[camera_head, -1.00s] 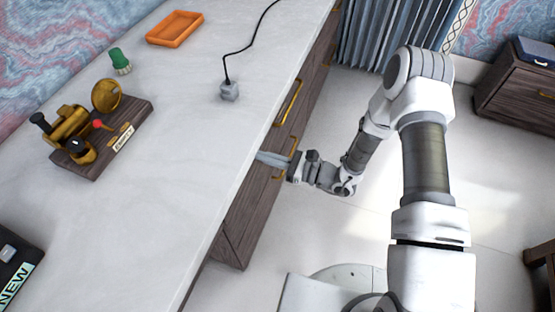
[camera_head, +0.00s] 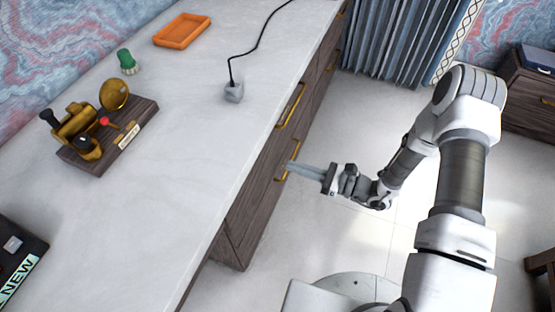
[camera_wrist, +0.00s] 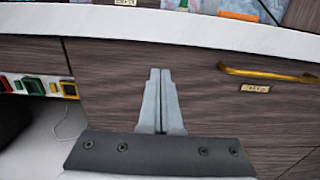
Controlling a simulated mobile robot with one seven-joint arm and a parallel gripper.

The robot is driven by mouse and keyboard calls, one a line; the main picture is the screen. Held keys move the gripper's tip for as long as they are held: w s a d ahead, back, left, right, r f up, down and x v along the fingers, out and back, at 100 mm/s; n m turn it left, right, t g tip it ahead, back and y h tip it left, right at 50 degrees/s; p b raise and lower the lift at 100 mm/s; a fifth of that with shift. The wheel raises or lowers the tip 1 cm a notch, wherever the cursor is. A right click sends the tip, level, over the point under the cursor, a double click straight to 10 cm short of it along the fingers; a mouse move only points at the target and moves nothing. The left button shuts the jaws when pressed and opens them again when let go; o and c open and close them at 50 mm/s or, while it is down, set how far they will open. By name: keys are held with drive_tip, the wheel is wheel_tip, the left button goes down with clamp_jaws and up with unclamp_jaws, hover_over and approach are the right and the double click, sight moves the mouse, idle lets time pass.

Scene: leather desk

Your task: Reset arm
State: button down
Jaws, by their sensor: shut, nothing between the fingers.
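My gripper (camera_head: 292,166) is beside the front of the desk (camera_head: 180,200), below the level of its white top, with its fingers pointing at the wooden drawer fronts. In the wrist view my gripper (camera_wrist: 160,72) has its two grey fingers together, with nothing between them. A drawer front with a gold handle (camera_wrist: 268,74) lies ahead and to the right of the fingers. The drawers look shut. My arm reaches down from the right of the head view.
On the desktop are an orange tray (camera_head: 182,30), a green object (camera_head: 127,62), a grey cube with a black cable (camera_head: 233,92) and a brass device on a wooden base (camera_head: 100,122). A dark box (camera_head: 15,255) is at lower left.

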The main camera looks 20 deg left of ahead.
drive_tip(key=d, duration=0.4)
drive_tip(key=shift+s+d, duration=0.2)
drive_tip(key=shift+d, duration=0.2)
drive_tip(key=s+d+r+n+g+h, duration=0.2)
drive_tip(key=s+r+n+g+h, duration=0.15)
drive_tip(key=r+n, duration=0.4)
drive_tip(key=s+d+r+n+g+h, duration=0.2)
drive_tip(key=r+n+h, duration=0.2)
drive_tip(key=r, duration=0.6)
drive_tip(key=s+d+r+n+t+h, duration=0.4)
drive_tip(key=d+r+t+h, duration=0.1)
drive_tip(key=d+r, duration=0.2)
drive_tip(key=s+d+r+n+t+h, duration=0.3)
drive_tip(key=s+d+r+t+h, duration=0.15)
drive_tip(key=d+r, duration=0.3)
wheel_tip(320, 180, up, 15)
drive_tip(key=h+p, duration=0.1)
drive_tip(key=p, duration=1.3)
drive_tip(key=shift+w+d, duration=0.2)
drive_tip(key=shift+a+n, duration=0.15)
drive_tip(key=shift+n, duration=0.1)
